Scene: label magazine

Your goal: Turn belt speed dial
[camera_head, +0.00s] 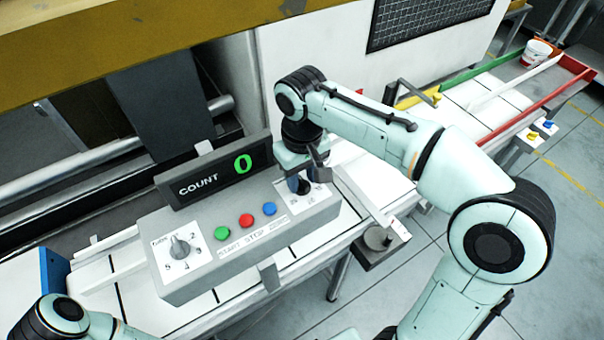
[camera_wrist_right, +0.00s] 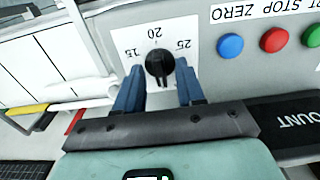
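The black dial (camera_wrist_right: 160,64) on a white scale plate marked 15, 20 and 25 shows in the right wrist view. In the head view my right gripper (camera_head: 302,178) is over the right end of the grey control box (camera_head: 185,270) and mostly hides this dial. The two blue fingers of my right gripper (camera_wrist_right: 160,74) stand on either side of the dial, with a gap at each side. A second, grey dial (camera_head: 180,246) with a numbered scale sits at the box's left end. My left arm shows at the lower left, its gripper out of view.
Green (camera_head: 222,233), red (camera_head: 246,220) and blue (camera_head: 269,209) buttons sit between the dials. A COUNT display (camera_head: 215,172) reading 0 stands behind them. The white belt (camera_head: 100,275) runs beneath the box. A white bucket (camera_head: 537,52) is at the far right.

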